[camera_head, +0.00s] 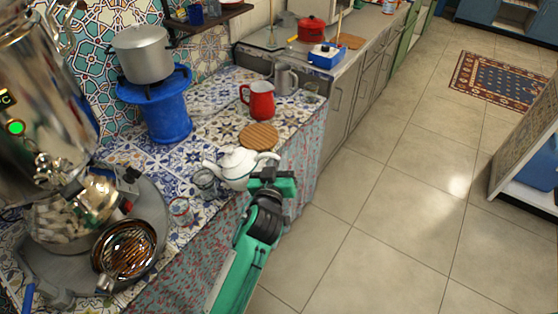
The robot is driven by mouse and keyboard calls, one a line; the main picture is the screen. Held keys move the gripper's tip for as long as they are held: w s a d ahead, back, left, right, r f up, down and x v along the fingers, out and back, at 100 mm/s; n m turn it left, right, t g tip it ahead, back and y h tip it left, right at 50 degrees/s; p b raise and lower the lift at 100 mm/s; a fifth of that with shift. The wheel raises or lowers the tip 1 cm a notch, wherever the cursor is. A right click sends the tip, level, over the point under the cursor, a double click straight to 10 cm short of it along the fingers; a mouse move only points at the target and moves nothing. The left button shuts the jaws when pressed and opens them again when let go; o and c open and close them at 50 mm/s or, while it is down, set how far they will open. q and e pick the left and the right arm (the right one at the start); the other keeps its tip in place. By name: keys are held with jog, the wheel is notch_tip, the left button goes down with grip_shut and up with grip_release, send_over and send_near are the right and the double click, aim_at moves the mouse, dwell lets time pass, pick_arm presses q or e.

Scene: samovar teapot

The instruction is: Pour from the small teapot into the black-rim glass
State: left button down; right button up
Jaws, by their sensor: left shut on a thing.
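The small teapot (238,169) is white with a dark rim line and stands near the front edge of the tiled counter. Its spout points left and its handle points right. My left gripper (270,172) is shut on the handle side of the teapot; the fingers partly hide the handle. A clear glass with a dark-looking rim (205,183) stands just left of the teapot, below the spout. Another small glass with a reddish look (181,212) stands further left and nearer the counter edge. My right gripper is not in view.
A round wooden trivet (259,136), a red pitcher (259,101) and a grey jug (285,78) stand behind the teapot. A large metal samovar (42,105) and a round grey tray (150,211) fill the left. A blue stand (159,109) bears a pot (142,54).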

pick_arm(q)
jog(key=shift+r, duration=0.35)
jog(key=shift+a+r+n+p, duration=0.1)
jog(key=shift+r+n+p, duration=0.2)
jog(key=shift+p, duration=0.05)
jog(key=shift+a+r+n+p, duration=0.2)
jog(key=shift+r+n+p, duration=0.1)
jog(key=shift+r+p, duration=0.2)
dwell(1.0)
jog(key=shift+w+r, duration=0.1)
jog(key=shift+r, duration=0.1)
dwell(0.7)
jog(key=shift+a+r+n+p, duration=0.2)
jog(key=shift+r+n+p, duration=0.1)
jog(key=shift+r+p, duration=0.1)
dwell(0.7)
dwell(1.0)
